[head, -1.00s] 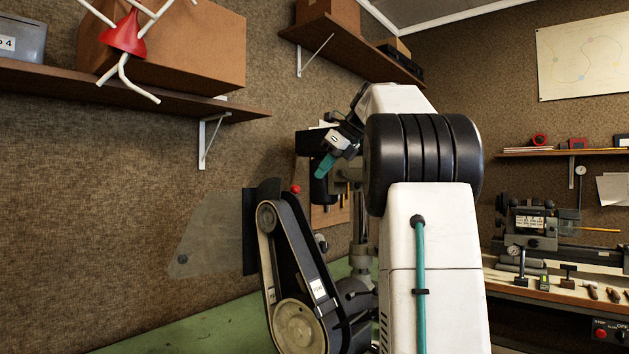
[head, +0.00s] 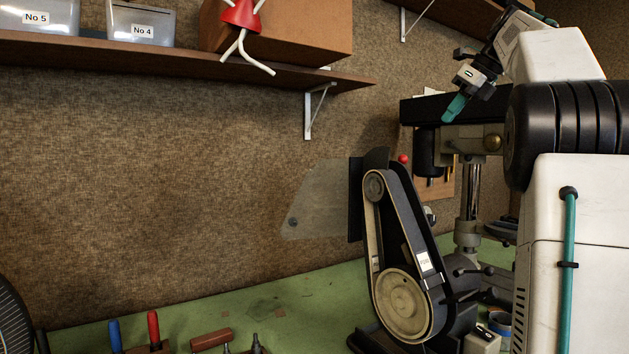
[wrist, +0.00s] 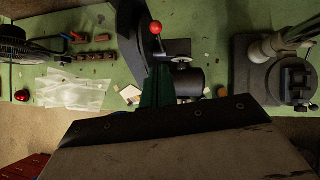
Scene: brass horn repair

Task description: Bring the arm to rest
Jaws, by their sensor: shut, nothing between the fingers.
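My arm stands at the right of the head view, its white and black links raised and bent. My gripper (head: 454,109) shows at the arm's far end, with teal fingers pointing down and to the left. The fingers are together and hold nothing. In the head view they overlap the dark head of the drill press (head: 428,110); I cannot tell the distance between them. In the wrist view a large dark panel with a grey face fills the lower part and hides what lies below.
A belt sander (head: 402,270) stands on the green bench (head: 265,305), left of my arm. A shelf (head: 170,62) with bins and a cardboard box (head: 310,35) runs along the wall. A red knob (wrist: 155,27) shows in the wrist view.

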